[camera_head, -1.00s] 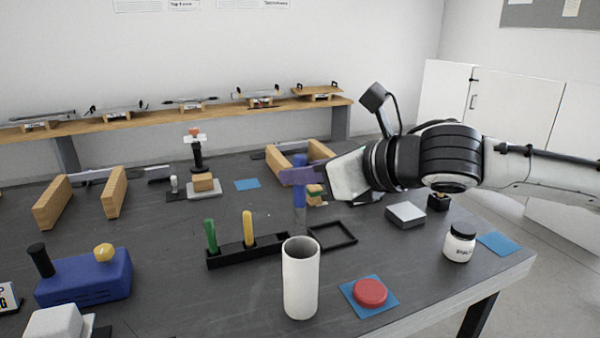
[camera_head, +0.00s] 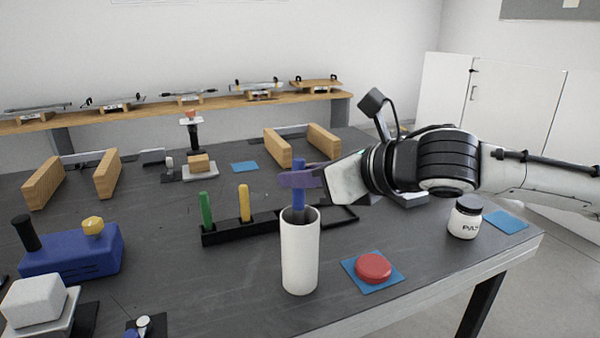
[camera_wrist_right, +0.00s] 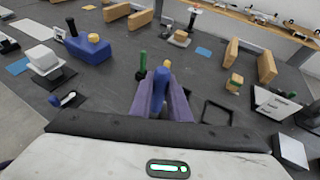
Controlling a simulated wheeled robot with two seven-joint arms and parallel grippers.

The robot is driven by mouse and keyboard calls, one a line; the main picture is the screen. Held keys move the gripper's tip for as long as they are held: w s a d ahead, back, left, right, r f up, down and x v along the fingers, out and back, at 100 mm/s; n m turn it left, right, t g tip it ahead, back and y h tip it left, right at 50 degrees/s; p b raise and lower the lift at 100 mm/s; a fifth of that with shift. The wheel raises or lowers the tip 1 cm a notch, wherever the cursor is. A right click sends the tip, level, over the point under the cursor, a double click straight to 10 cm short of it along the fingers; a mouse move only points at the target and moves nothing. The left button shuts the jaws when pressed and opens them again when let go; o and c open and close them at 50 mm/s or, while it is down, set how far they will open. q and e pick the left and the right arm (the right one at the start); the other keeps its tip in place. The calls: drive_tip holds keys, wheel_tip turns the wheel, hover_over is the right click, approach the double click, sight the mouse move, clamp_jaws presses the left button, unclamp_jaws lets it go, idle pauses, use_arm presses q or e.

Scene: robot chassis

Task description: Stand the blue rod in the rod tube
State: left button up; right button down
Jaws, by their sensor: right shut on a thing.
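The blue rod (camera_head: 299,174) is upright in my right gripper (camera_head: 299,180), whose purple fingers are shut on it. The rod tube (camera_head: 300,258) is a tall white cylinder standing on the table. The rod's lower end overlaps the tube's open mouth; I cannot tell how deep it is, or whether it is just above. In the right wrist view the rod (camera_wrist_right: 159,90) stands between the fingers (camera_wrist_right: 160,105); the tube does not show there. My left gripper is not in view.
A black rack (camera_head: 228,234) with a green rod (camera_head: 206,209) and a yellow rod (camera_head: 244,203) stands behind the tube. A red disc (camera_head: 373,268) on a blue pad and a white jar (camera_head: 465,217) are to the right.

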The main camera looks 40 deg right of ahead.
drive_tip(key=shift+f, duration=0.5)
drive_tip(key=c, duration=1.6)
unclamp_jaws()
